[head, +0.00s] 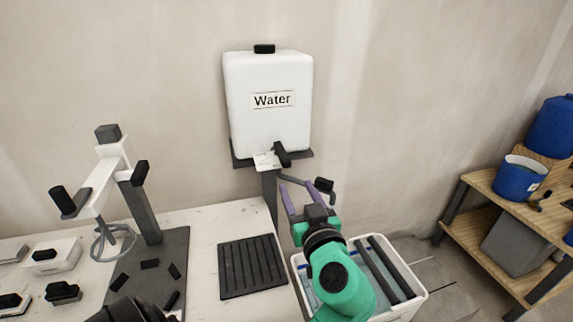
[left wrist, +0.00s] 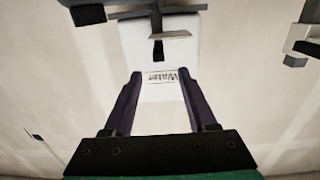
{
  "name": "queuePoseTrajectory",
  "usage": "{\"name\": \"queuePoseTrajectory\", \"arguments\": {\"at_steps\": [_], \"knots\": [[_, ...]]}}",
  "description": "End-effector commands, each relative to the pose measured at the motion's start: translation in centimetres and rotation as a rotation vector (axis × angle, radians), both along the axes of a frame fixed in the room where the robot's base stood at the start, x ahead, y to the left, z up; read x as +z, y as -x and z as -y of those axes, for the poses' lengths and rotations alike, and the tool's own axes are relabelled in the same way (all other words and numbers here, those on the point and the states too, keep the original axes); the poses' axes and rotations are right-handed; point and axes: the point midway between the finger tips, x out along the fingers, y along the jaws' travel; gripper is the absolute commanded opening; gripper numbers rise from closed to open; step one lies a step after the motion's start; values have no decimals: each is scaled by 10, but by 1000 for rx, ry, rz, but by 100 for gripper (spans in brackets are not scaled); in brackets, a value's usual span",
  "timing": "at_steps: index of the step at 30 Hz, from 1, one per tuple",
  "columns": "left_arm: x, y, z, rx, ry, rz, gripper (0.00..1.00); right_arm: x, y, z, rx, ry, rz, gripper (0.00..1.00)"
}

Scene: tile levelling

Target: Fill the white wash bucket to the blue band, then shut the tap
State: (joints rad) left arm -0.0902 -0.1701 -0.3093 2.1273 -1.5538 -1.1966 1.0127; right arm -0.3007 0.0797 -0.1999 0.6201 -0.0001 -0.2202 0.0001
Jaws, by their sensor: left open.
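A white water tank (head: 268,80) labelled "Water" stands on a dark bracket at the wall. A black tap lever (head: 282,153) sits at its lower front, slightly slanted; it also shows in the upside-down left wrist view (left wrist: 157,50). I cannot tell whether the tap is open; no stream is visible. My left gripper (head: 298,194) is open and empty, below the tap lever. My right gripper is not in view.
A grey pipe with a black knob (head: 323,184) is close behind my left gripper. A black slatted mat (head: 252,266) lies on the white bench (head: 212,236). A stand with black-ended arms (head: 148,210) is at left. Wooden shelving (head: 490,240) with a blue bucket (head: 519,177) is right.

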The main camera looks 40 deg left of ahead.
Motion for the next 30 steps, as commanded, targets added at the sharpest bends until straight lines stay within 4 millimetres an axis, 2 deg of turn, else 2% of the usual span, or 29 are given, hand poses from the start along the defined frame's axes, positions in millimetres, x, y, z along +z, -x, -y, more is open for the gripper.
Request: {"name": "queuePoseTrajectory", "arguments": {"at_steps": [5, 15, 20, 27, 29, 30], "knots": [[10, -21, -27, -2, -9, 3, 57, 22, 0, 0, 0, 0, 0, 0], [9, -73, -97, -4, -10, 3, 57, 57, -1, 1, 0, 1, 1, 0], [6, -84, -111, -5, -8, 6, 57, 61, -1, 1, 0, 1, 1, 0], [4, -85, -112, -6, -7, 6, 57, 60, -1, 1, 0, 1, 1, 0], [4, -85, -112, -6, -7, 6, 38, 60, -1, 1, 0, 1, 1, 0], [4, -85, -112, -6, -7, 6, 23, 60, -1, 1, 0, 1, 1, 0]]}}
